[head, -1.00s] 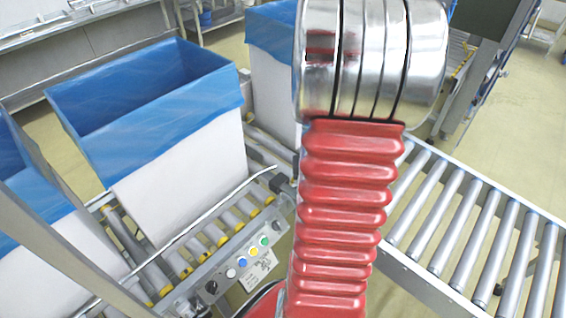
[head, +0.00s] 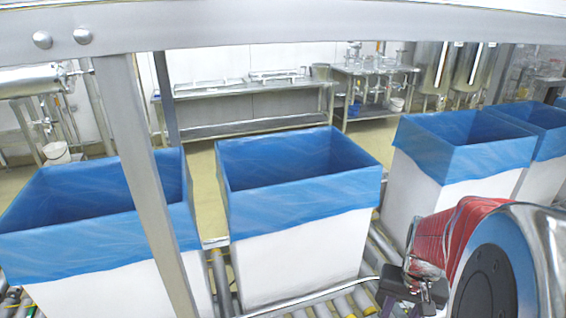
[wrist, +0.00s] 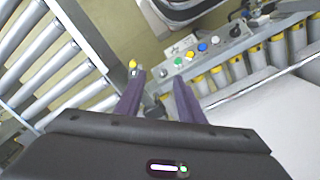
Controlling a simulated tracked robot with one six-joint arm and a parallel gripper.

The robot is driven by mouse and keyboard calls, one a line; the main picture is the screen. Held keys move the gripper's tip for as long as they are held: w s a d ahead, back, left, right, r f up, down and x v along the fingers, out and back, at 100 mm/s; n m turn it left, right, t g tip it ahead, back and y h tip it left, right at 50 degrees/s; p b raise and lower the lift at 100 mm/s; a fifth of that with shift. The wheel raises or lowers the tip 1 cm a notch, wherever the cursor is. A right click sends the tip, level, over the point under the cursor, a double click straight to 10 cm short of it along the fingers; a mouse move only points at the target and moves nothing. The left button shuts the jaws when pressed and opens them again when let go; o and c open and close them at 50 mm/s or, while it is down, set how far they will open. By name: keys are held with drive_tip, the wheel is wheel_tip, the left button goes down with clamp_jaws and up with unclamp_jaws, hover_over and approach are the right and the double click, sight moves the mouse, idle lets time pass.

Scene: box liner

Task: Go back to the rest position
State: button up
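My gripper shows in the wrist view (wrist: 158,82) with its two purple fingers apart and nothing between them. In the head view my red-sleeved arm is at the lower right, and a dark part at its end sits low in front of the boxes; finger detail is hard to make out there. White boxes with blue liners stand in a row: one in the middle (head: 295,230), one at the left (head: 95,235) and one at the right (head: 455,160). The liners are folded over the rims.
A grey metal frame post (head: 145,180) crosses the left of the head view. In the wrist view, a button panel (wrist: 212,48) lies beyond the fingers, with a roller conveyor (wrist: 45,60) at the left and a white box side (wrist: 270,120) close at the right.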

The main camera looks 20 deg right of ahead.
drive_tip(key=w+a+r+n+t, duration=0.1)
drive_tip(key=a+r+n, duration=0.3)
drive_tip(key=a+r, duration=0.4)
drive_tip(key=w+a+r+n+t, duration=0.1)
drive_tip(key=a+r+n+t, duration=0.2)
drive_tip(key=a+r, duration=0.4)
drive_tip(key=a+t, duration=0.1)
drive_tip(key=a, duration=0.6)
drive_tip(key=shift+w+a+r+n, duration=0.2)
drive_tip(key=shift+w+r+n, duration=0.1)
drive_tip(key=shift+r+n, duration=0.1)
